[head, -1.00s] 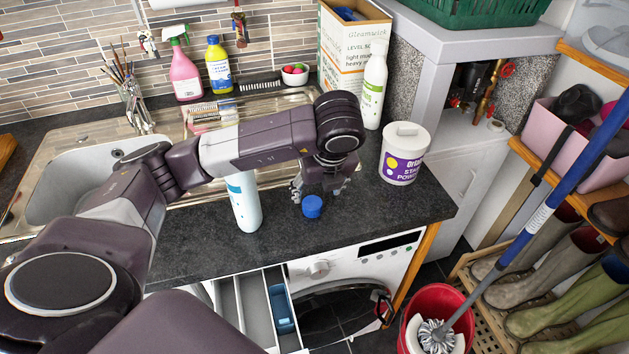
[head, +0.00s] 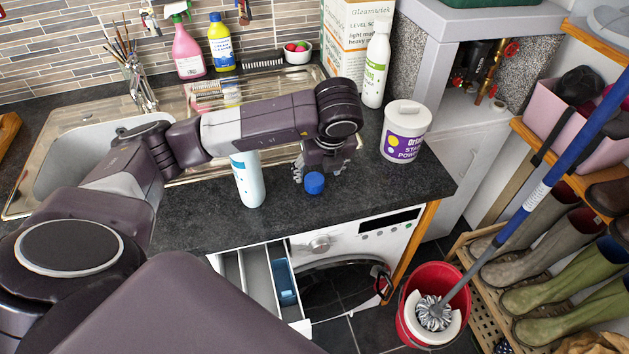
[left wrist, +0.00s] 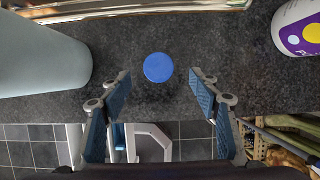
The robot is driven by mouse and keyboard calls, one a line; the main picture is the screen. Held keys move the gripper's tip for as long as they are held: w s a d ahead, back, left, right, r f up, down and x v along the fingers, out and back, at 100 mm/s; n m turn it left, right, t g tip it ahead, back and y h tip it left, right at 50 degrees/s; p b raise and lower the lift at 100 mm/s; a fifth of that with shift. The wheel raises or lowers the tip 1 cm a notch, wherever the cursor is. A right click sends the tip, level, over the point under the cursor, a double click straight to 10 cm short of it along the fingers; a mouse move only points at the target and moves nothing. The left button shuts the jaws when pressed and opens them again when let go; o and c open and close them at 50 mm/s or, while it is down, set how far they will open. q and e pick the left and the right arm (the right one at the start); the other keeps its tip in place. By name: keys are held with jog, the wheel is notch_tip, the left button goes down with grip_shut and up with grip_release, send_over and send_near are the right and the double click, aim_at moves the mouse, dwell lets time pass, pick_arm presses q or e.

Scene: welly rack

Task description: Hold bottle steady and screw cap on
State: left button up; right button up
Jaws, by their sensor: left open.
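The bottle (head: 247,182) is white with a pale blue label and stands upright on the dark worktop, its top hidden behind my left arm. It also shows at the left of the left wrist view (left wrist: 38,55). The blue cap (head: 314,184) lies on the worktop to the right of the bottle, apart from it. In the left wrist view the cap (left wrist: 158,67) sits centred ahead of the fingertips. My left gripper (head: 322,172) points down just behind and above the cap; its fingers (left wrist: 160,92) are open and empty. My right gripper is not in view.
A white tub with a purple label (head: 404,132) stands right of the gripper, near a white bottle (head: 376,68) and a box. The sink (head: 75,165) lies behind left. An open drawer (head: 262,300) and washing machine (head: 345,270) are below the worktop edge.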

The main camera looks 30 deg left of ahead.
aim_at(315, 179)
pick_arm(q)
jog(key=shift+a+f+p, duration=0.2)
jog(key=shift+f+p, duration=0.05)
jog(key=shift+p, duration=0.1)
jog(key=p+x, duration=0.1)
jog(key=x, duration=0.2)
jog(key=shift+a+f+p, duration=0.15)
jog(key=shift+f+p, duration=0.15)
jog(key=shift+p, duration=0.1)
jog(key=shift+w+f, duration=0.1)
jog(key=shift+f, duration=0.35)
jog(key=shift+w, duration=0.1)
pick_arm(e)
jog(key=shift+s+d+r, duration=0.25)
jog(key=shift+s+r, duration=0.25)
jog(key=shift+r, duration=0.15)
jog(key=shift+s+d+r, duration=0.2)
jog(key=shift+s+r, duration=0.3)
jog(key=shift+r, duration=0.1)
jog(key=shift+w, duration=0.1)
pick_arm(q)
jog(key=c, duration=0.8)
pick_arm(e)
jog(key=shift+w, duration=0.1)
